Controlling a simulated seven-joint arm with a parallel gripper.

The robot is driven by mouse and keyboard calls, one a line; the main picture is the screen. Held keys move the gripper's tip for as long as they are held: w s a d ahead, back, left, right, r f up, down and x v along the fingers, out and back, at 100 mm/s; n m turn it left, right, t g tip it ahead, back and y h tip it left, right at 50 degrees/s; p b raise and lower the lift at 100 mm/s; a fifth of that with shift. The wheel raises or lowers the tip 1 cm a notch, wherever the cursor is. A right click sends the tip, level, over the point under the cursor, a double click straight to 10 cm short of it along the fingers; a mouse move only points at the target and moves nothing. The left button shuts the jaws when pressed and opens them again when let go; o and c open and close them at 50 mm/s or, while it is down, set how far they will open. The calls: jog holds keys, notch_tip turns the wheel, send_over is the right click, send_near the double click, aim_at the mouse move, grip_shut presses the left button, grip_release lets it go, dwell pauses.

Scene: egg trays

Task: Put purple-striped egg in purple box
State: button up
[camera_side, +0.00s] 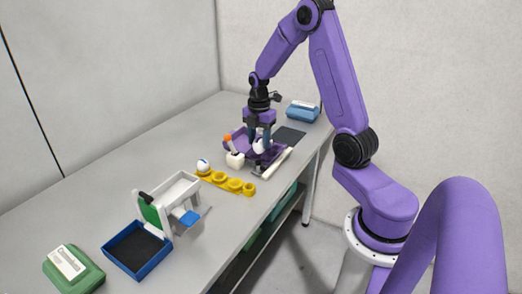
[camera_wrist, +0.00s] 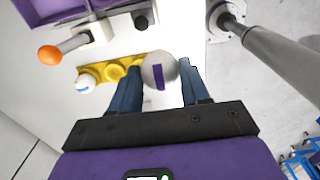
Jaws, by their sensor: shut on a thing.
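The white egg with a purple stripe (camera_wrist: 158,72) is between the fingers of my gripper (camera_wrist: 160,88) in the wrist view. In the side view the egg (camera_side: 260,146) shows at the fingertips of my gripper (camera_side: 260,137), which is shut on it. The purple box (camera_side: 274,156) is right by the gripper in the side view, partly hidden by the gripper and egg. A purple edge, apparently of this box (camera_wrist: 38,18), shows at the top left of the wrist view. I cannot tell the egg's height above it.
A yellow egg tray (camera_side: 228,183) holds a blue-marked egg (camera_side: 203,165). A white block with an orange-knobbed lever (camera_side: 235,158) stands beside the purple box. Nearer are a white frame (camera_side: 180,189), an open blue box (camera_side: 137,250) and a green box (camera_side: 75,271). A closed-looking blue box (camera_side: 302,112) is behind.

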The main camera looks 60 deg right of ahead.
jog(key=w+d+f, duration=0.3)
jog(key=d, duration=0.7)
jog(key=shift+a+f, duration=0.15)
jog(key=shift+f, duration=3.7)
jog(key=shift+f, duration=0.45)
jog(key=o, duration=0.8)
jog(key=shift+c, duration=0.2)
jog(key=shift+r, duration=0.1)
notch_tip(320, 180, up, 17)
jog(key=shift+r, duration=0.15)
